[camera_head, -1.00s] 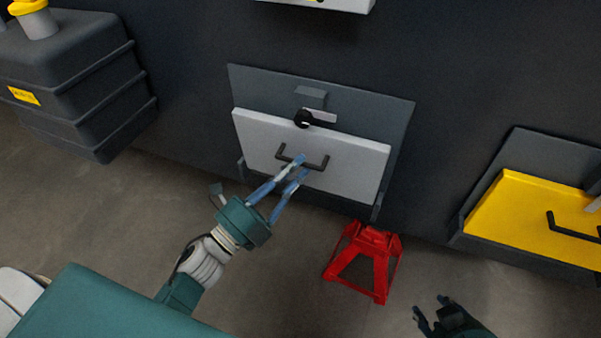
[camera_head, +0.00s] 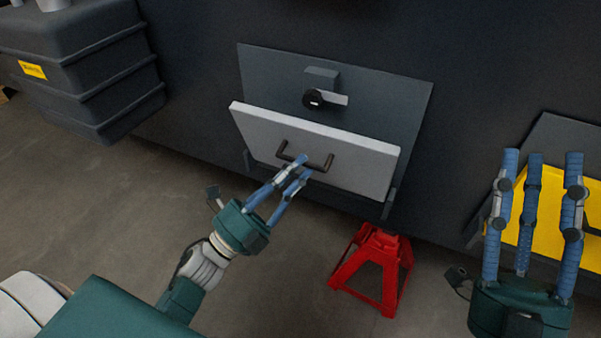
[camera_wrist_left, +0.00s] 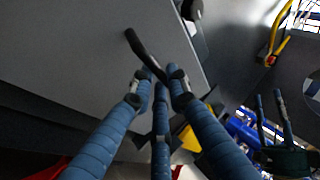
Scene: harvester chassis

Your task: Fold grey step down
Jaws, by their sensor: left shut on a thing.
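The grey step (camera_head: 340,155) is a light grey panel in the middle of the head view. Its top edge is tilted out from the dark backing plate (camera_head: 390,95). A dark bar handle (camera_head: 318,163) is on its face. My left gripper (camera_head: 303,168) is shut on this handle. In the left wrist view the fingers (camera_wrist_left: 160,85) close around the handle (camera_wrist_left: 143,52) on the grey panel (camera_wrist_left: 90,50). A black latch with a light lever (camera_head: 318,99) is on the plate above the step. My right gripper (camera_head: 535,165) has its fingers spread and holds nothing, at the right.
A red jack stand (camera_head: 375,268) is on the floor below the step's right side. A yellow step (camera_head: 525,232) is at the right, partly behind my right gripper. A dark ribbed tank (camera_head: 90,75) is at the left.

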